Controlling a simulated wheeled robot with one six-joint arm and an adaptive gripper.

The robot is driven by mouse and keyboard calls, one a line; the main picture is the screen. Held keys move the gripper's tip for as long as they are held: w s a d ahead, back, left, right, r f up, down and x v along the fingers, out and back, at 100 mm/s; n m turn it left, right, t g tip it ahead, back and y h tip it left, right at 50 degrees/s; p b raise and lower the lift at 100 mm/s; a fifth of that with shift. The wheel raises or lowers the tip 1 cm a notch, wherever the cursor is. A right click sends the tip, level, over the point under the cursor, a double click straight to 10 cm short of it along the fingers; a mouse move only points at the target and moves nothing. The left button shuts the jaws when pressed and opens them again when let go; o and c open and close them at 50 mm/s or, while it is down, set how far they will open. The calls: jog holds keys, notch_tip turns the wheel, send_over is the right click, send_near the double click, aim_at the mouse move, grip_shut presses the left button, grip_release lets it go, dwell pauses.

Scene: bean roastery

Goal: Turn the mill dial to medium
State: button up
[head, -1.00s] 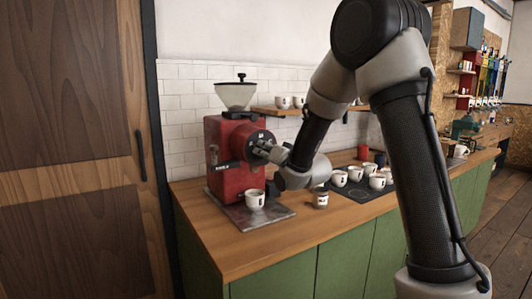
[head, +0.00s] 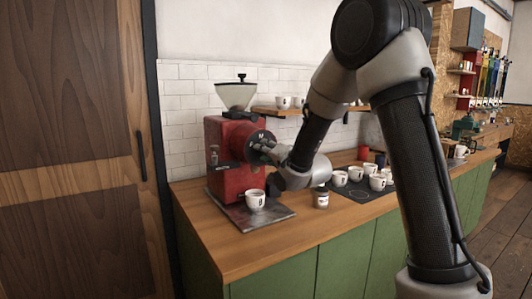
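The red mill (head: 228,180) stands on the wooden counter at the left, with a white hopper (head: 236,96) on top. Its round black dial (head: 258,138) faces right and carries small pale marks too small to read. My gripper (head: 262,150) is at the front of the dial, its fingers against or very close to it. The fingers and wrist cover part of the dial. I cannot tell how far the fingers are closed or which setting the dial points to.
A white cup (head: 255,199) stands on the mill's tray (head: 275,214). A small jar (head: 321,197) stands right of it, below my wrist. Several cups stand on a dark mat (head: 362,193) farther right. A shelf (head: 290,111) with cups is behind my arm. The counter front (head: 235,250) is clear.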

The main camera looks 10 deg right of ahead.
jog(key=shift+d, duration=0.1)
jog(key=o, duration=1)
jog(key=v, duration=0.7)
jog(key=shift+s, duration=0.25)
